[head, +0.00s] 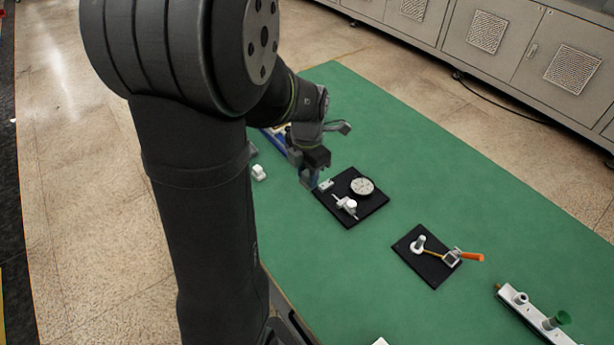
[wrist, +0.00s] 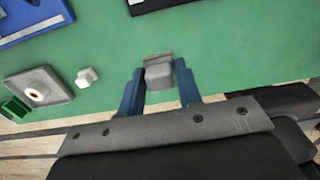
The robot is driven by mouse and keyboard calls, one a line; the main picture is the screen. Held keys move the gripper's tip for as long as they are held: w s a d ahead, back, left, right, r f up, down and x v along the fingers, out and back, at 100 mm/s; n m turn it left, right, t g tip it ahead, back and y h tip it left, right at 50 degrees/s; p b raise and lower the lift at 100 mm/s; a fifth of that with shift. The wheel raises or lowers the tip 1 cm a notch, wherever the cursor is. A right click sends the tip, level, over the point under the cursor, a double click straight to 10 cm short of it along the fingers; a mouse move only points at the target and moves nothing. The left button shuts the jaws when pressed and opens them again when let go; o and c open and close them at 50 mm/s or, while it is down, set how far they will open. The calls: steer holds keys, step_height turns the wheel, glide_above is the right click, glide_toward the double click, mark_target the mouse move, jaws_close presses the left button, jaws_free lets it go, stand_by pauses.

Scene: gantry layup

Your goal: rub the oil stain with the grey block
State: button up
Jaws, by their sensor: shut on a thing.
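My gripper (wrist: 159,72) has blue fingers and is shut on the grey block (wrist: 158,73), which sits between the fingertips in the wrist view. In the head view my gripper (head: 309,180) is low over the green table, just left of a black mat (head: 370,213). The block is hard to pick out there, and I cannot tell whether it touches the table. I cannot make out an oil stain in either view; it may be hidden by my arm or gripper.
The black mat holds a round dial (head: 362,186) and small metal parts. A second mat (head: 415,265) holds an orange-handled tool (head: 470,257). A white rail (head: 535,316) lies at lower right. The wrist view shows a white piece (wrist: 87,77), grey plate (wrist: 55,85) and blue tray (wrist: 40,32).

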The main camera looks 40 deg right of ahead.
steer(key=w+d+f, duration=0.1)
steer(key=w+d, duration=0.5)
steer(key=w, duration=0.5)
steer(key=w+d+f, duration=0.1)
steer(key=w+d, duration=0.5)
steer(key=w, duration=0.5)
steer(key=shift+w+d+f, duration=0.1)
steer(key=shift+f, duration=3.25)
steer(key=shift+s+f, duration=0.55)
steer(key=shift+f, duration=0.05)
steer(key=shift+c, duration=0.4)
steer(key=shift+s, duration=2.55)
steer(key=shift+w+d, duration=0.1)
steer(key=shift+w, duration=3.05)
steer(key=shift+s, duration=3.1)
steer(key=shift+w, duration=3.1)
steer(key=shift+r, duration=4.15)
